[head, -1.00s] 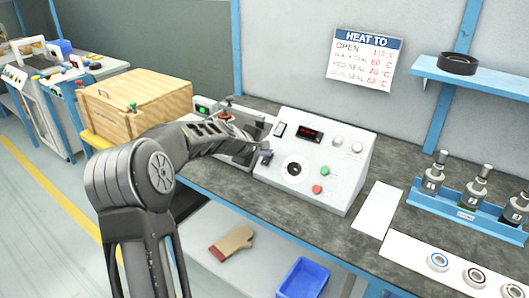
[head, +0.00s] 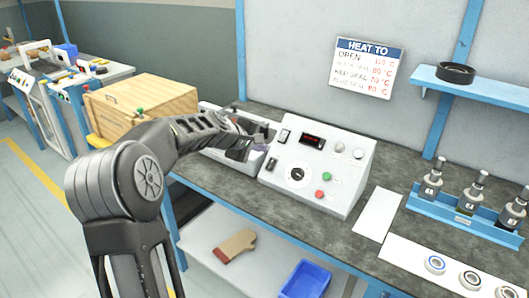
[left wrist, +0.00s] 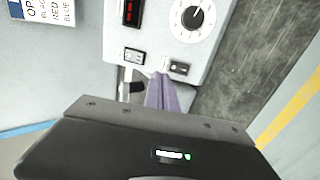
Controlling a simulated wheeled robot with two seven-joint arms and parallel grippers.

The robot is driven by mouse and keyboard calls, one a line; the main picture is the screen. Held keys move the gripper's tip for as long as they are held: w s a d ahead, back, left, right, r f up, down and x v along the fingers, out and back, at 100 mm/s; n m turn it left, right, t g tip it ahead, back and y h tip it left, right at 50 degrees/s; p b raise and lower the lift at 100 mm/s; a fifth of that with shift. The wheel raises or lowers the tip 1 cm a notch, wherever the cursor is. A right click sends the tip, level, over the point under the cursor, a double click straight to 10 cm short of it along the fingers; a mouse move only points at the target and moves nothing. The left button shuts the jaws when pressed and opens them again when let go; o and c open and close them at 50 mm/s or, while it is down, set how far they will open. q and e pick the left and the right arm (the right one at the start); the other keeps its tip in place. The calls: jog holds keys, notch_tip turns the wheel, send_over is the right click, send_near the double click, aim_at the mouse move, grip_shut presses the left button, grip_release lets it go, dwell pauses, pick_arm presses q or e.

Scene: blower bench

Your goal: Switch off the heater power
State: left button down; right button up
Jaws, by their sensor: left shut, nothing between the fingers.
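The heater control box (head: 345,178) is a white sloped console on the bench. It carries a lit red display (head: 312,141), a black dial (head: 297,174), a green button (head: 326,176) and a red button (head: 319,194). Two dark rocker switches sit at its left side, an upper one (head: 285,135) and a lower one (head: 271,165). In the left wrist view they are the left rocker (left wrist: 132,56) and the right rocker (left wrist: 179,67). My left gripper (head: 262,148) is shut and empty at the box's left edge. Its purple fingertips (left wrist: 161,78) are close to the right rocker; contact is unclear. No switch label is legible.
A wooden crate (head: 150,100) and another white device (head: 222,150) stand left of the box. A blue rack (head: 465,219) with several metal fittings is at right. A temperature sign (head: 367,67) hangs on the wall. A blue bin (head: 304,280) is below.

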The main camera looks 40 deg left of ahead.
pick_arm(q)
jog(key=w+r+v, duration=0.1)
jog(key=v, duration=0.5)
jog(key=shift+r, duration=0.2)
jog(key=shift+s, duration=0.1)
